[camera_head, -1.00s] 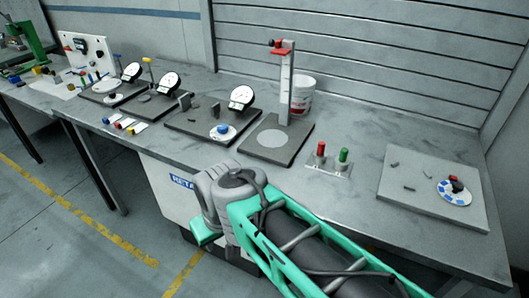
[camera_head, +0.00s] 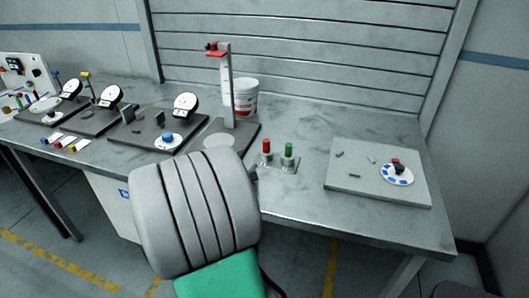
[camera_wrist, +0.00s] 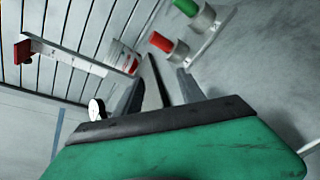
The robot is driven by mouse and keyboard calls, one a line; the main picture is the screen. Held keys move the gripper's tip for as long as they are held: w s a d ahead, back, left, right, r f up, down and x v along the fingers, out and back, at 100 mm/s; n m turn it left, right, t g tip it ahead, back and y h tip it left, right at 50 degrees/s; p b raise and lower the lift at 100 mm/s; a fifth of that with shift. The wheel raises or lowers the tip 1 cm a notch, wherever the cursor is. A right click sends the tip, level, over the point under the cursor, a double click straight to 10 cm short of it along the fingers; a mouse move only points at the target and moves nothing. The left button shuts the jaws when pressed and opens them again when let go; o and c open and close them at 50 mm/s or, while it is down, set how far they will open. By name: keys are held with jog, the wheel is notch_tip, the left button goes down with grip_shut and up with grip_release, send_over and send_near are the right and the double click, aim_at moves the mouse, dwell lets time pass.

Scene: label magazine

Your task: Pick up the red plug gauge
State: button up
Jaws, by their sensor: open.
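The red plug gauge (camera_head: 266,148) stands upright on a small light plate (camera_head: 283,166) near the middle of the bench. A green plug gauge (camera_head: 288,151) stands just to its right on the same plate. In the wrist view the red gauge (camera_wrist: 161,42) and the green gauge (camera_wrist: 187,8) show at the top, beyond the fingers. My gripper (camera_wrist: 165,75) is open, pointed toward the red gauge and apart from it, with nothing between its fingers. In the head view my grey arm link hides most of the gripper.
A height stand (camera_head: 227,90) with a red top rises behind and left of the gauges, beside a white bucket (camera_head: 246,98). Dial gauges on dark plates (camera_head: 150,137) lie to the left. A grey slab (camera_head: 345,178) with small parts lies right. Bare bench lies in front of the gauges.

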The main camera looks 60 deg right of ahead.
aim_at(265, 143)
jog(key=s+d+n, duration=0.1)
jog(key=n, duration=0.1)
jog(key=s+d+n+h, duration=0.1)
jog(key=n, duration=0.1)
jog(key=s+d+r+n+h, duration=0.1)
jog(key=n, duration=0.2)
jog(key=shift+s+d, duration=0.15)
jog(key=shift+d, duration=0.05)
jog(key=shift+s+d+r+n+t+h, duration=0.15)
jog(key=shift+d+n+t+h, duration=0.2)
jog(key=shift+n, duration=0.45)
jog(key=x, duration=0.3)
jog(key=p+x, duration=0.1)
jog(key=x, duration=0.3)
jog(key=shift+w+d+r, duration=0.1)
jog(key=shift+w+d, duration=0.1)
jog(key=shift+w, duration=0.1)
grip_shut()
